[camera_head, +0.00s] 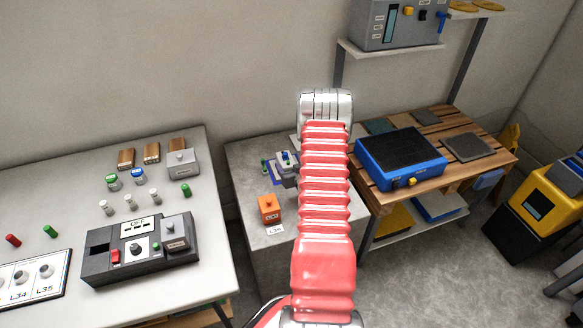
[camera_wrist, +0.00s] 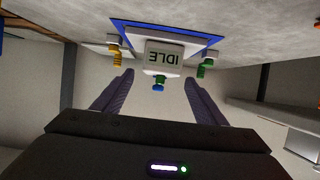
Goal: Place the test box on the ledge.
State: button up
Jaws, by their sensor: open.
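No box is readably labelled as the test box, so I cannot tell which it is. Candidates are a grey box with a knob (camera_head: 180,164) on the left table, a similar grey box (camera_head: 175,231) on the black OFF unit (camera_head: 105,268), and an orange box (camera_head: 269,208) on the grey concrete ledge (camera_head: 240,158). My gripper (camera_wrist: 160,78) is open and empty in the wrist view, its fingers pointing toward a small unit reading IDLE (camera_wrist: 168,56), which appears upside down. This unit has a blue knob between the fingertips in the picture. Contact cannot be told. My arm hides much in the head view.
The left table (camera_head: 60,185) holds bottles, knobs and brown blocks. A wooden pallet bench (camera_head: 487,135) carries a blue-framed black plate (camera_head: 400,155). A wall shelf (camera_head: 375,48) bears a grey control unit (camera_head: 392,22). A yellow machine (camera_head: 545,200) stands at the right.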

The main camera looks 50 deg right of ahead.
jog(key=shift+v, duration=1)
